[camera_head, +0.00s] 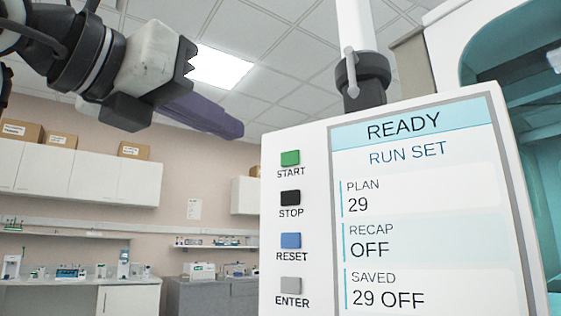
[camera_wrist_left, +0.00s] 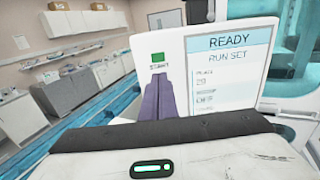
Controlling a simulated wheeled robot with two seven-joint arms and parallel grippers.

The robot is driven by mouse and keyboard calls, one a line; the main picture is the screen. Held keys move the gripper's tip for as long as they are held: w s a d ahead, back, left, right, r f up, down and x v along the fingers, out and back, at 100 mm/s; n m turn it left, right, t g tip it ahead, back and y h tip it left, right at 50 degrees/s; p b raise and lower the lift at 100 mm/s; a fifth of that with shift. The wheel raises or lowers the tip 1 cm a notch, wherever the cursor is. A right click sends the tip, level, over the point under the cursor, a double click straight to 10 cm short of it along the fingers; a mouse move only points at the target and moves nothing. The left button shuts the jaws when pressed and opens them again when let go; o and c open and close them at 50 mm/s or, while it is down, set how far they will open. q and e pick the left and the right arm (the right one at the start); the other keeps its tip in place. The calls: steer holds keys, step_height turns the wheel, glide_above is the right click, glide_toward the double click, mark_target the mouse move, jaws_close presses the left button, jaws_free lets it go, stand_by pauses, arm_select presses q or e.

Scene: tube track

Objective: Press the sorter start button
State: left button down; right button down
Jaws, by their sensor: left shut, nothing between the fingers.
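The green START button (camera_head: 290,158) is at the top of a column of buttons on the left side of the white sorter panel (camera_head: 300,240). The panel screen (camera_head: 420,200) reads READY and RUN SET. My left gripper (camera_head: 238,129) is shut and empty, its purple fingers pointing toward the panel, up and left of the START button and apart from it in the picture. In the left wrist view, the shut fingers (camera_wrist_left: 160,84) point at the panel just below the green START button (camera_wrist_left: 158,57) and hide the lower buttons. My right gripper is not in view.
Below START are the black STOP (camera_head: 290,197), blue RESET (camera_head: 291,240) and grey ENTER (camera_head: 291,285) buttons. A teal-lined machine (camera_head: 535,150) is at the right. Lab benches (camera_head: 215,292) are far behind.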

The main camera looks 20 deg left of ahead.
arm_select(q)
steer(key=shift+s+a+r, duration=0.15)
steer(key=shift+a, duration=0.05)
steer(key=p, duration=0.3)
glide_toward(288, 158)
steer(key=x, duration=0.6)
steer(key=shift+d+r, duration=0.1)
steer(key=shift+r, duration=0.05)
steer(key=shift+w, duration=0.25)
